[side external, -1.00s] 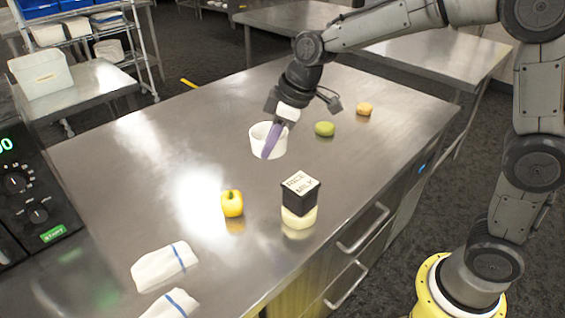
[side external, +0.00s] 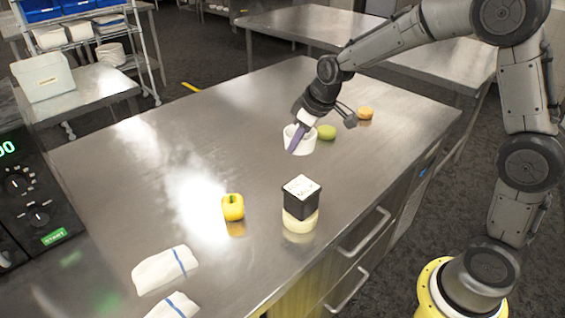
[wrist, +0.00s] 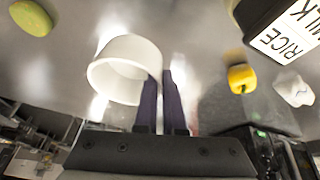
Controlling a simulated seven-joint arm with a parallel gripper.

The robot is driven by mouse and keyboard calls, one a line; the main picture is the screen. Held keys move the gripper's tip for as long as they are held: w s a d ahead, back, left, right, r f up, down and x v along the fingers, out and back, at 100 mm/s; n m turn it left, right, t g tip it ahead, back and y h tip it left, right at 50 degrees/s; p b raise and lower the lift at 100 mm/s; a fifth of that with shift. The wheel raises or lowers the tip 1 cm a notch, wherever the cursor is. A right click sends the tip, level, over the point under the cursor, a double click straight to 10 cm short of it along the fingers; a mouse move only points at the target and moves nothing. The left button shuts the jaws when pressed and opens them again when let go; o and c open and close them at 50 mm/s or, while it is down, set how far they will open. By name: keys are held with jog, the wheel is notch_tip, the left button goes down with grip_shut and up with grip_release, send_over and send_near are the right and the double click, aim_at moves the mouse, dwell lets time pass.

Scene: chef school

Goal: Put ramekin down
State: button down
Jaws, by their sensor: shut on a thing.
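The white ramekin (side external: 302,145) is in my gripper (side external: 293,147) over the back part of the steel table, near the green fruit. In the wrist view the ramekin (wrist: 112,82) shows its open mouth, looks empty, and appears tilted. The purple fingers of my gripper (wrist: 163,82) are shut on its wall at the right side. I cannot tell whether the ramekin's base touches the table or hangs just above it.
A green fruit (side external: 327,132) is close at the ramekin's right, with an orange fruit (side external: 365,113) beyond. A yellow pepper (side external: 233,207) and a rice milk carton (side external: 300,199) on a pale round item (side external: 300,220) stand nearer. The table's left middle is clear.

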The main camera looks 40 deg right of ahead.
aim_at(286, 146)
jog(key=w+f, duration=0.4)
jog(key=f, duration=0.1)
jog(key=shift+w+f, duration=0.2)
jog(key=shift+f, duration=1.6)
jog(key=shift+f, duration=0.1)
jog(key=c, duration=1)
grip_release()
jog(key=shift+f, duration=0.1)
